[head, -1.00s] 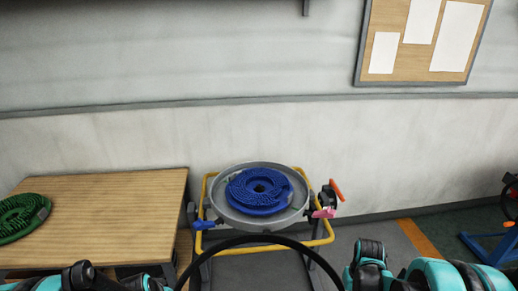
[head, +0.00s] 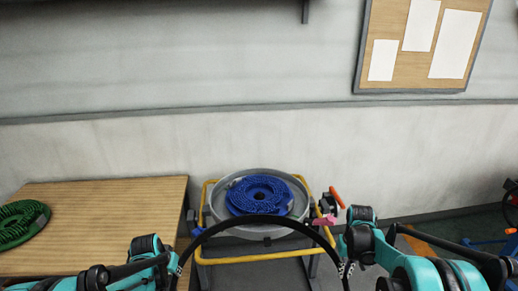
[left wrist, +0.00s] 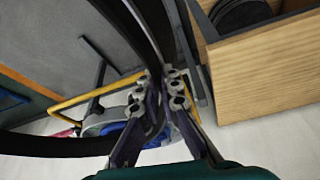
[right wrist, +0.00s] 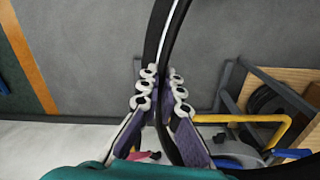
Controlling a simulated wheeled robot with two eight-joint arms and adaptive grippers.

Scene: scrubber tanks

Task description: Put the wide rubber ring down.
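The wide rubber ring (head: 262,219) is a large black hoop, and its upper arc shows in the head view in front of the steel tank (head: 292,217). My left gripper (head: 178,266) is shut on the ring's left side; in the left wrist view the band runs between its fingers (left wrist: 160,92). My right gripper (head: 345,268) is shut on the ring's right side; in the right wrist view the band passes between its fingers (right wrist: 160,90). The ring's near part is below the head view. The ring's arc overlaps the tank's front rim in the picture; I cannot tell the gap.
A blue coiled mat (head: 259,192) lies in the tank, which stands in a yellow frame (head: 207,260) with an orange-handled valve (head: 335,199) at its right. A wooden table (head: 110,215) at left carries a green coil (head: 22,222). Grey floor (head: 245,278) shows around the frame.

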